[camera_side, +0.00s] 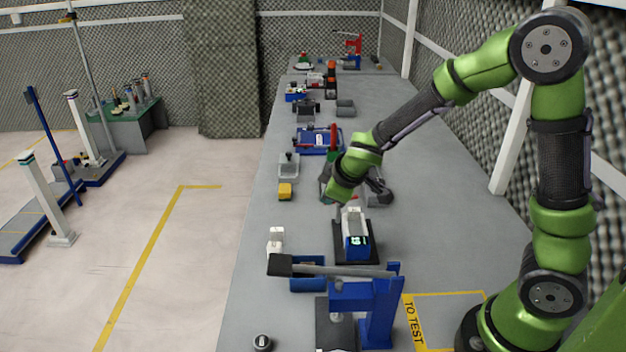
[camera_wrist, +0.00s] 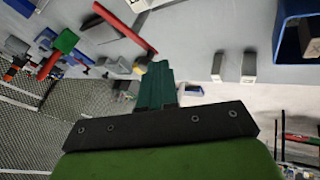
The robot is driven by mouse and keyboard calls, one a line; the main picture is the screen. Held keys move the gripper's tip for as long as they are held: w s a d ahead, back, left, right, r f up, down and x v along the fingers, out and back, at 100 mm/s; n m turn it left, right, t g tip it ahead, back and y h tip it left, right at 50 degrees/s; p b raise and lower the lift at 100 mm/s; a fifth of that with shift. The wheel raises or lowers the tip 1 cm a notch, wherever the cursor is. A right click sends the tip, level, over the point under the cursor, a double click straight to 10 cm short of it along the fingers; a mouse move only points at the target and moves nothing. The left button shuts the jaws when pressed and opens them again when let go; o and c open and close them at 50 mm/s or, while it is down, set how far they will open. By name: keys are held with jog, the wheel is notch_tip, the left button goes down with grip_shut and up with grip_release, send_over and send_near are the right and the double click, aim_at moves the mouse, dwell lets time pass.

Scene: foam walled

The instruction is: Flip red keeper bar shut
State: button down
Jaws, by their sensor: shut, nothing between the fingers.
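A red bar (camera_side: 333,137) stands roughly upright at the right side of a blue fixture (camera_side: 309,141) in the side view. A green part shows just below it, partly behind my arm. My gripper (camera_side: 326,190) is above the bench, nearer the camera than the blue fixture. In the wrist view its teal fingers (camera_wrist: 158,70) are together and empty. Contact with the bar is not visible.
A blue-and-white device (camera_side: 355,235) and a blue lever press (camera_side: 378,305) stand nearer the camera. A foam wall bounds the right.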

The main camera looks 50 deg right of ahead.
jog(key=shift+w+m+g+h, duration=0.2)
jog(key=shift+m+h, duration=0.2)
jog(key=shift+m, duration=0.3)
jog(key=shift+w+m+g+h, duration=0.2)
jog(key=shift+m+h, duration=0.2)
jog(key=shift+m, duration=0.3)
jog(key=shift+w, duration=0.15)
jog(key=w+m+g+h, duration=0.1)
jog(key=m, duration=0.1)
jog(key=w+m+g+h, duration=0.1)
jog(key=m, duration=0.2)
jog(key=w+d+m+g+h, duration=0.1)
jog(key=m, duration=0.1)
jog(key=shift+w+m, duration=0.2)
jog(key=shift+m, duration=0.2)
jog(key=shift+s+d, duration=0.25)
jog(key=shift+s, duration=0.55)
